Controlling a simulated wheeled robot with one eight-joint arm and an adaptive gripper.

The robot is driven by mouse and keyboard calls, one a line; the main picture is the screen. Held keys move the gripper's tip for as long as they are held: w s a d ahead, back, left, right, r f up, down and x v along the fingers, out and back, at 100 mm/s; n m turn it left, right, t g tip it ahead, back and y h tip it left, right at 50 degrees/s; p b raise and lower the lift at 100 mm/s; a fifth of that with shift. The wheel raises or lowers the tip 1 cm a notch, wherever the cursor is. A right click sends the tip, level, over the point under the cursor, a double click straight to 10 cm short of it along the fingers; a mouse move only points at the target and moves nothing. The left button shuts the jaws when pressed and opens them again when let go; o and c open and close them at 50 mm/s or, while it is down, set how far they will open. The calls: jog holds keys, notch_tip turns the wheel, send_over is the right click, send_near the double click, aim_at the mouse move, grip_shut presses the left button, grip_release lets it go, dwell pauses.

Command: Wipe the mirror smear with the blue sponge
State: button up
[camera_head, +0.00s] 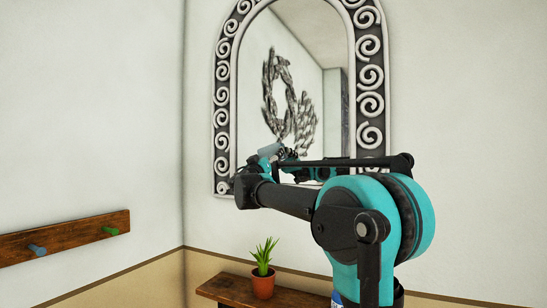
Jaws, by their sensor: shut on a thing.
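The arched mirror (222,120) hangs on the back wall in a dark frame with pale scrolls. Dark grey, streaky marks (278,90) show in the left and middle of its glass as a loose ring, with a smaller patch to the lower right. I cannot tell how much of them is smear and how much reflection. My gripper (266,158) is at the lower left of the glass, small and partly hidden by my arm. It is shut on a grey-blue piece, the blue sponge (270,149). Whether the sponge touches the glass is unclear.
A potted plant (263,284) stands on a low wooden shelf (225,290) below the mirror. A wooden rail (70,236) with blue and green pegs is on the left wall. My arm crosses the mirror's lower right. The wall left of the mirror is clear.

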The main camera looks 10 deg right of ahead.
aim_at(266, 147)
jog(key=shift+w+a, duration=0.35)
jog(key=shift+a, duration=0.25)
jog(key=shift+w+d+r, duration=0.1)
jog(key=shift+r, duration=1.45)
jog(key=shift+s+d, duration=1.15)
jog(key=shift+d, duration=0.4)
jog(key=shift+s+d, duration=1.15)
jog(key=shift+d, duration=0.45)
jog(key=shift+s+d, duration=1.15)
jog(key=shift+d, duration=0.4)
jog(key=s+a, duration=0.3)
jog(key=s, duration=0.1)
jog(key=shift+s+a, duration=0.35)
jog(key=shift+s, duration=0.05)
jog(key=shift+s+a, duration=0.45)
jog(key=shift+s, duration=0.15)
jog(key=shift+s+a, duration=0.4)
jog(key=shift+s, duration=0.2)
